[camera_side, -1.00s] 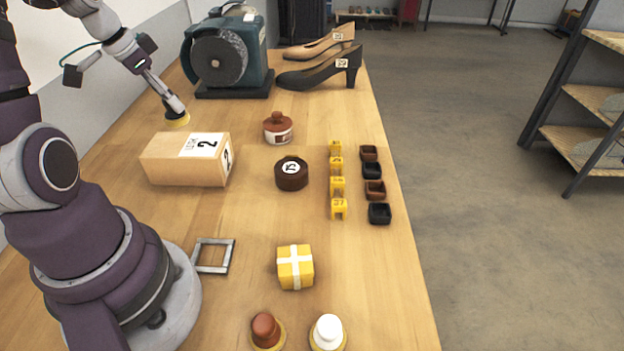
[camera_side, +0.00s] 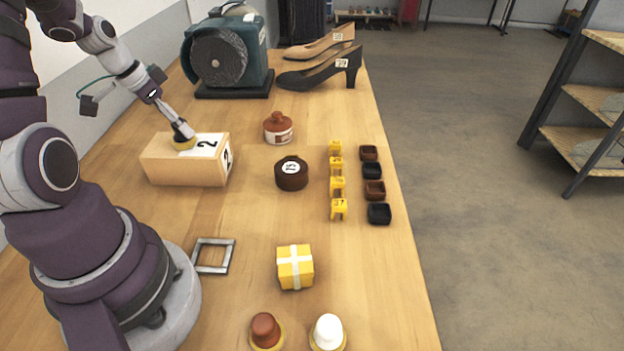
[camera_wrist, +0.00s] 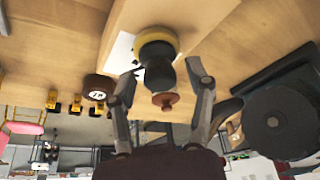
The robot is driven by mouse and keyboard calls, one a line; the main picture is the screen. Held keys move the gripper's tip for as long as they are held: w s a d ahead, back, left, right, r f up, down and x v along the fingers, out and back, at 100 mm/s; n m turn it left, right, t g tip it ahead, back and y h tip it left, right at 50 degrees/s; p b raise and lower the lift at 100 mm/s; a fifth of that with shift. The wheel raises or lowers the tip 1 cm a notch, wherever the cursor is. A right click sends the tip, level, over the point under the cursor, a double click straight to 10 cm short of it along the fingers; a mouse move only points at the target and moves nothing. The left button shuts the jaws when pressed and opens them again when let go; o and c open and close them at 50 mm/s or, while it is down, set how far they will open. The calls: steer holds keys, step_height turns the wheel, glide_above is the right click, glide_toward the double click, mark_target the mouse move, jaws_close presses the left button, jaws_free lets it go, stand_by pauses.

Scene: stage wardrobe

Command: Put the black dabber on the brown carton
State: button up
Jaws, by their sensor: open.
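The black dabber, with a black handle and a yellow base (camera_side: 182,147), stands on top of the brown carton (camera_side: 165,172), towards its back right beside the white "2" label. The carton is a long light-brown box left of the table's middle. My gripper (camera_side: 181,129) is just above the dabber, pointing down. In the wrist view the fingers of my gripper (camera_wrist: 163,80) are spread, with the dabber's handle (camera_wrist: 159,73) between them and a gap on each side. The carton's top (camera_wrist: 190,14) shows under the dabber's base.
A lidded brown-and-white pot (camera_side: 278,128) and a dark round tin (camera_side: 291,174) stand right of the carton. A grey square frame (camera_side: 213,268) lies in front, near a yellow box (camera_side: 295,267). A grinder (camera_side: 222,60) and shoes (camera_side: 325,70) stand at the back.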

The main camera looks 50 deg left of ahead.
steer(key=v, duration=1.2)
steer(key=w+d+r, duration=0.2)
steer(key=w+d, duration=0.3)
steer(key=d, duration=0.6)
steer(key=s+d+f+t, duration=0.1)
steer(key=s+d, duration=0.2)
steer(key=d, duration=0.6)
steer(key=shift+d+f, duration=0.2)
steer(key=shift+d, duration=0.05)
